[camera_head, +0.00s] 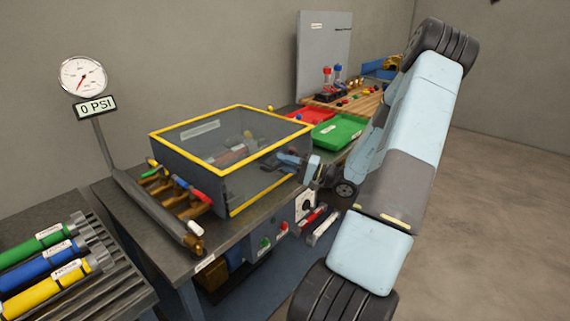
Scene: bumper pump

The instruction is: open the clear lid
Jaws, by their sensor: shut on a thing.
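The clear lid (232,136) is a see-through cover with yellow edging, in the head view left of centre. It sits down over the box on the workbench and looks shut. My gripper (290,160) is at the cover's right-hand side, just below the yellow top edge. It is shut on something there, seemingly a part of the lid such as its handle. The fingertips are small and partly seen against the clear panel, so the exact grip is hard to tell. Dim parts show inside the cover.
A gauge (82,76) with a "0 PSI" display stands at the left. Coloured-handled valves (175,190) line the bench's left side. Green, blue and yellow cylinders (50,262) lie on a rack. Green tray (338,131) and red tray (309,114) lie behind. Floor at right is clear.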

